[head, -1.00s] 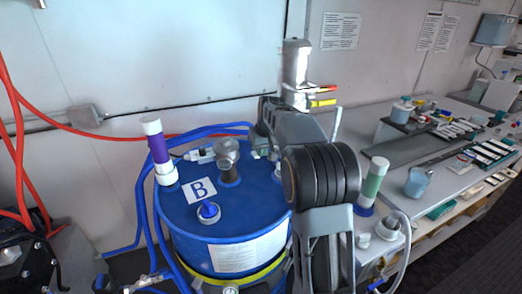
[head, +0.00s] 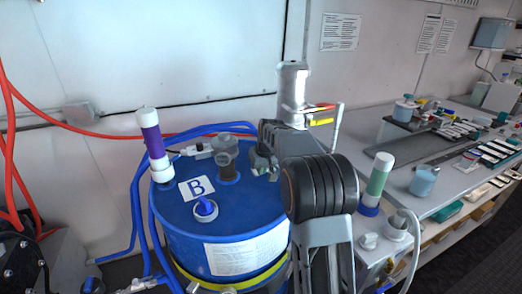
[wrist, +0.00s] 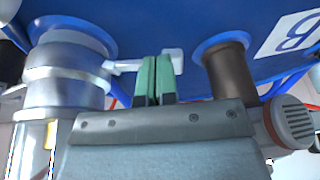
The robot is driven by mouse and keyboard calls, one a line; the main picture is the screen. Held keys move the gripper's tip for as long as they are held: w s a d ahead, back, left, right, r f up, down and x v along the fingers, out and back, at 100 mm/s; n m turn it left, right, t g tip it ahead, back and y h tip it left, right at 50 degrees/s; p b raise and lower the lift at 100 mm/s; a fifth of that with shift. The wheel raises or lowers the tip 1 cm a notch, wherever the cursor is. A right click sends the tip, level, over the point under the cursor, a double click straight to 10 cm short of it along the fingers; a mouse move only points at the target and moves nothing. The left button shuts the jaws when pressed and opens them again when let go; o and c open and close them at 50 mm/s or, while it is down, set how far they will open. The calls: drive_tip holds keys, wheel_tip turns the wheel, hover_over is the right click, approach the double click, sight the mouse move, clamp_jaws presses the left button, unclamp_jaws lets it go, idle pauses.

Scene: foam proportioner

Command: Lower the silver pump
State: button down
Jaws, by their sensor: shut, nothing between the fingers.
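The silver pump (head: 292,92) is an upright metallic cylinder above the blue drum (head: 238,225), behind my arm; its lower part is hidden in the head view. A silver cylindrical body (wrist: 65,75), apparently the pump, stands at the left in the wrist view. A pale bar with a block end (wrist: 172,58) extends from it behind my fingertips. My gripper (head: 262,168) is over the drum's right side, between the grey-brown fitting and the pump. Its green fingertips (wrist: 155,78) are together and empty. I cannot tell whether they touch the bar.
The drum top carries a grey-brown fitting (head: 225,160), a purple-and-white tube (head: 153,145), and a "B" label (head: 196,187). A green-and-white tube (head: 377,182) stands on the right. Red and yellow handles (head: 320,115) stick out beside the pump. A cluttered bench (head: 450,165) lies right.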

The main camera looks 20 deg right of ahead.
drive_tip(key=shift+s+f, duration=0.1)
drive_tip(key=shift+f, duration=0.2)
drive_tip(key=w+p+v, duration=0.2)
drive_tip(key=p+v, duration=0.2)
drive_tip(key=v, duration=2)
drive_tip(key=shift+d+r, duration=0.3)
drive_tip(key=shift+r, duration=0.15)
drive_tip(key=s+a+f, duration=0.6)
drive_tip(key=s+f, duration=0.3)
drive_tip(key=s, duration=0.2)
drive_tip(key=s+a+f, duration=0.6)
drive_tip(key=s+f, duration=0.3)
drive_tip(key=s, duration=0.2)
drive_tip(key=shift+s+a+f+h, duration=0.25)
drive_tip(key=shift+a+f+h, duration=0.05)
drive_tip(key=shift+a, duration=0.05)
drive_tip(key=c, duration=1.8)
unclamp_jaws()
